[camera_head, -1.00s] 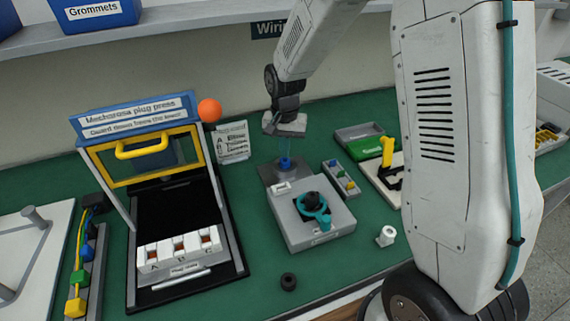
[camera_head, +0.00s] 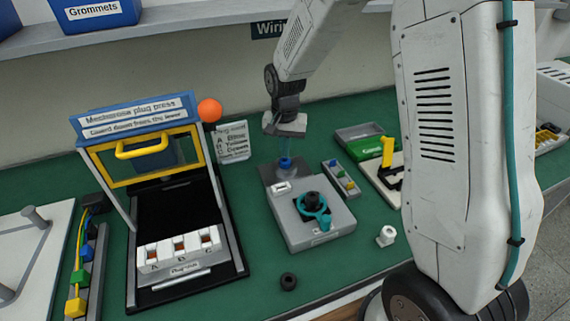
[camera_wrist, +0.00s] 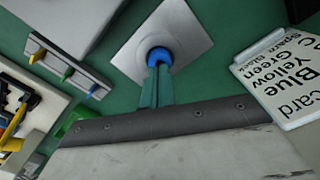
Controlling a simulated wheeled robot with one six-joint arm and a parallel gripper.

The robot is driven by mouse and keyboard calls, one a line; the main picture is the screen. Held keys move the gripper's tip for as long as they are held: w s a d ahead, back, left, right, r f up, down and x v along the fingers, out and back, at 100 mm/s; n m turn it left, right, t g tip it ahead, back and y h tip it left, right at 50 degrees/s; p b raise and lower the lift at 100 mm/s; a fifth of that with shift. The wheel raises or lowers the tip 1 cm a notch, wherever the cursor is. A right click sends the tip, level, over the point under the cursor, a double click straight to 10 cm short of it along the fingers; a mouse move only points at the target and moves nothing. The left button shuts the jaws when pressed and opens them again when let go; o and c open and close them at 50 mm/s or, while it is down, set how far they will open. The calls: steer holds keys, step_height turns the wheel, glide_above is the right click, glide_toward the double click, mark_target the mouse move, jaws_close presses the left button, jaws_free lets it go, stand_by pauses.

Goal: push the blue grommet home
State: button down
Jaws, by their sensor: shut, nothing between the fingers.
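The blue grommet (camera_head: 285,162) stands on a square grey metal plate (camera_head: 268,172) behind the grey fixture box. In the wrist view the grommet (camera_wrist: 159,55) shows as a blue ring near the middle of the plate (camera_wrist: 190,37). My gripper (camera_head: 285,155) points straight down over it, with its teal fingers together and empty. In the wrist view the fingertips (camera_wrist: 157,70) are at the grommet and overlap its near side. I cannot tell whether they touch it, or how deep the grommet sits in the plate.
A grey box (camera_head: 330,233) with a teal ring stands just in front of the plate. A strip of coloured plugs (camera_head: 341,178) is to its right, a lettered card (camera_head: 233,142) behind left. The plug press (camera_head: 140,160) stands left. A black ring (camera_head: 288,281) and white nut (camera_head: 386,236) lie in front.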

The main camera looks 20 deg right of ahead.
mark_target(285, 160)
steer(key=shift+f, duration=1.15)
stand_by(0.5)
steer(key=shift+r, duration=3.55)
steer(key=s+d+r+n, duration=0.1)
steer(key=s+r, duration=0.4)
steer(key=s, duration=0.5)
steer(key=s+d+r+n+t, duration=0.1)
steer(key=s+r+n, duration=0.2)
steer(key=s, duration=0.8)
steer(key=s+d+r+n, duration=0.1)
steer(key=s+r+n, duration=0.1)
steer(key=s+r, duration=0.5)
steer(key=shift+s+r, duration=0.25)
steer(key=shift+s, duration=1.75)
steer(key=shift+d, duration=0.1)
